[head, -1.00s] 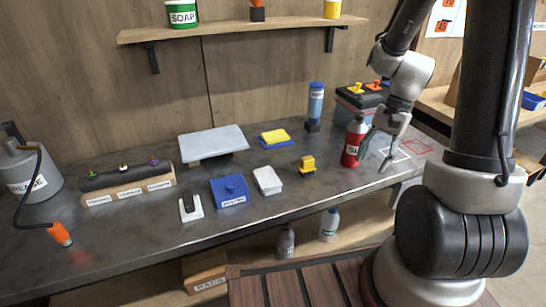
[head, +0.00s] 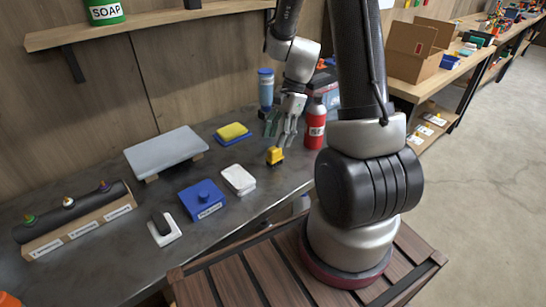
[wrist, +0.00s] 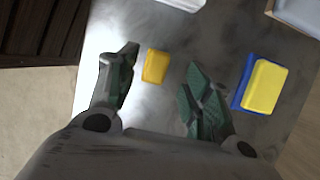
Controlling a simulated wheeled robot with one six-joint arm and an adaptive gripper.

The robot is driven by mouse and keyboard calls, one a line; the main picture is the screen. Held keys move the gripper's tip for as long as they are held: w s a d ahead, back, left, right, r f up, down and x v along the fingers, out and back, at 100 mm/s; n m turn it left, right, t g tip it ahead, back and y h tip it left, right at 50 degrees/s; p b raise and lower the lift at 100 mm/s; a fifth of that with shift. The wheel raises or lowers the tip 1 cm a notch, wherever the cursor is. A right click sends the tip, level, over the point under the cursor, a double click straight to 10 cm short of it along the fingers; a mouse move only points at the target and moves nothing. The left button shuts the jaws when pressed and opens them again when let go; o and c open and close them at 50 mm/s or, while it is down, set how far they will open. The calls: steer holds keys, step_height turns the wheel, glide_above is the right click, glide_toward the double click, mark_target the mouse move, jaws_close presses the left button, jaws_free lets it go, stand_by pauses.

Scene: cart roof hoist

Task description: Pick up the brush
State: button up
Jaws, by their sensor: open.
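My gripper (head: 283,128) is open and empty above the back right of the grey workbench, just left of a red bottle (head: 316,125). In the wrist view its open fingers (wrist: 160,65) have a small yellow block-like thing (wrist: 155,66) between them in the picture, lower down on the bench. The head view shows this yellow thing (head: 275,155) with a darker underside. No thing is clearly readable as a brush. A dark, long piece (head: 160,222) lies on a white plate (head: 164,234) at the front left and may be it; I cannot tell.
A yellow sponge-like block on a blue base (head: 233,132), a white box (head: 239,180), a blue labelled box (head: 202,199) and a raised grey panel (head: 165,152) stand on the bench. A blue bottle (head: 266,88) stands behind my gripper. Bare bench lies around the yellow thing.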

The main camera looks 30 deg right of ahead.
mark_target(275, 148)
steer(key=x, duration=0.5)
steer(key=shift+s+d+f, duration=0.1)
steer(key=shift+d+f, duration=0.2)
steer(key=shift+f, duration=0.05)
steer(key=c, duration=1.1)
